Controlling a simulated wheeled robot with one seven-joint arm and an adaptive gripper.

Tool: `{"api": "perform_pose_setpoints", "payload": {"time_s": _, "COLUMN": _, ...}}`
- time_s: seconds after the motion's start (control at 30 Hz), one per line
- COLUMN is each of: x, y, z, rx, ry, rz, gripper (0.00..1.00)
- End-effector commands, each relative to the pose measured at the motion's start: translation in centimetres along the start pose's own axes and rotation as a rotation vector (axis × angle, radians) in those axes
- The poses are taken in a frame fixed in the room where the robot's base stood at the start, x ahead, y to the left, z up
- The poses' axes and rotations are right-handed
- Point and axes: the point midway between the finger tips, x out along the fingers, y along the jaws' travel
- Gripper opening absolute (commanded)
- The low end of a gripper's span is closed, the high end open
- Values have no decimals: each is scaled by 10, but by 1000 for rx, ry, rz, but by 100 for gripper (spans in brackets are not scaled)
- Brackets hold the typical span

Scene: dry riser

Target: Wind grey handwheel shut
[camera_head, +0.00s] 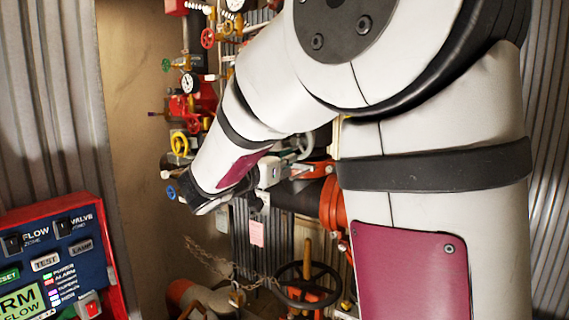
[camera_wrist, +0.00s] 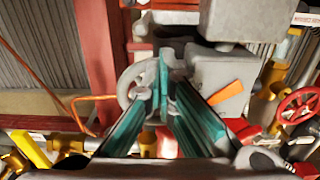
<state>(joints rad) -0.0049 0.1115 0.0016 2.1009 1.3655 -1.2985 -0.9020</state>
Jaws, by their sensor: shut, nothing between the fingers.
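The grey handwheel (camera_wrist: 125,88) shows in the wrist view just beyond my fingers, its right part hidden behind them. In the head view a grey wheel rim (camera_head: 307,146) shows in part behind my arm. My gripper (camera_wrist: 164,82) is shut and empty, its teal fingers converging over the right side of the wheel. I cannot tell whether the fingertips touch the rim or spokes. In the head view my arm covers most of the space around the wheel.
A red handwheel (camera_wrist: 297,106) stands to the right in the wrist view. In the head view a black handwheel (camera_head: 306,285) is below and a red-framed alarm panel (camera_head: 62,262) is at lower left.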

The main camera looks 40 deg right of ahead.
Motion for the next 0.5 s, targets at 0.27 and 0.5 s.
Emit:
{"api": "perform_pose_setpoints", "payload": {"time_s": 0.27, "x": 5, "y": -21, "z": -10, "rx": 3, "ry": 5, "rz": 3, "gripper": 0}}
{"api": "perform_pose_setpoints", "payload": {"time_s": 0.5, "x": 5, "y": -30, "z": -28, "rx": 3, "ry": 7, "rz": 3, "gripper": 0}}
